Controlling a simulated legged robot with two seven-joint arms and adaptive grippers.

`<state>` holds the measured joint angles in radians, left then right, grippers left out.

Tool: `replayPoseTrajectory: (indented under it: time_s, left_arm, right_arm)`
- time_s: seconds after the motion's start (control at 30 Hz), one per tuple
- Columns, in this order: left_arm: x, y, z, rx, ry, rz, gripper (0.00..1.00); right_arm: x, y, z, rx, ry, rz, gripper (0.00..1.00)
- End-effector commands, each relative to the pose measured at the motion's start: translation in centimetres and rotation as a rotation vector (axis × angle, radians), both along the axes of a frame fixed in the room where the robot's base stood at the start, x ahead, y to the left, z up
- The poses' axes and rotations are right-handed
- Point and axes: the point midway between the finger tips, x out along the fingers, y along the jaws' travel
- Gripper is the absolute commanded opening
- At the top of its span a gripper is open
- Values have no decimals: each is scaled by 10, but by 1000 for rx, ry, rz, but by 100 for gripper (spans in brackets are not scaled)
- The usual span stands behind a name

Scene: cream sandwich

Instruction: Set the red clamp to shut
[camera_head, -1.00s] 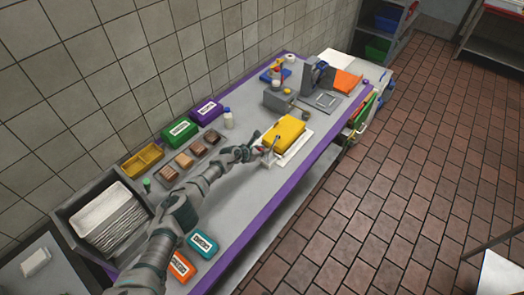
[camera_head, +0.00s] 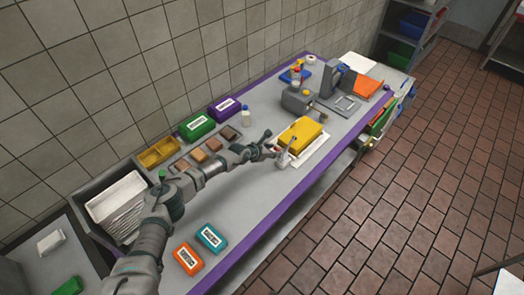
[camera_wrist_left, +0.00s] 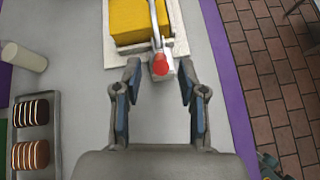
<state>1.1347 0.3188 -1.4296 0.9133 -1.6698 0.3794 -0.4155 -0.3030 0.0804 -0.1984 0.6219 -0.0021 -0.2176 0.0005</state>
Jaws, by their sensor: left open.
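The clamp is a grey metal piece (camera_head: 284,158) at the near-left end of a white board (camera_head: 313,151), with an upright grey lever. Its red tip (camera_wrist_left: 160,65) shows in the left wrist view, with the grey lever running up from it over the edge of a yellow block (camera_wrist_left: 138,20). The block also shows on the board in the head view (camera_head: 300,134). My left gripper (camera_head: 271,146) is open beside the clamp. In the left wrist view its fingers (camera_wrist_left: 160,82) stand apart on either side of the red tip, not visibly touching it. My right gripper is out of view.
A tray of brown slices (camera_head: 212,146), a white bottle (camera_head: 245,116) and green (camera_head: 197,126) and purple (camera_head: 224,106) boxes stand along the wall side. Teal (camera_head: 210,236) and orange (camera_head: 188,258) boxes lie near the front. A grey device (camera_head: 297,101) stands beyond the board.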

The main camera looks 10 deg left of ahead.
Motion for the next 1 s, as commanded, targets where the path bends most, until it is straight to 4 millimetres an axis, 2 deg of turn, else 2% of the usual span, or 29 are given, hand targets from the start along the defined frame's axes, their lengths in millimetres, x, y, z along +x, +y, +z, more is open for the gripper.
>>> replayPoseTrajectory:
  time_s: [0.03, 0.4, 0.83, 0.87, 1.0]
  left_arm:
    - [-3, 7, 8, 3, -8, -2, 41]
    - [-41, 37, 40, -2, -1, 1, 41]
    - [-48, 43, 48, -3, -2, 2, 41]
    - [-48, 43, 48, -3, -2, 2, 39]
    - [-54, 47, 39, -27, 8, 7, 4]
  right_arm:
    - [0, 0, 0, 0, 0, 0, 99]
    - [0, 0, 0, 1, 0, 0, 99]
    - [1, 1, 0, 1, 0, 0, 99]
    - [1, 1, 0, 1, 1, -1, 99]
    - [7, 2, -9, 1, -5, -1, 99]
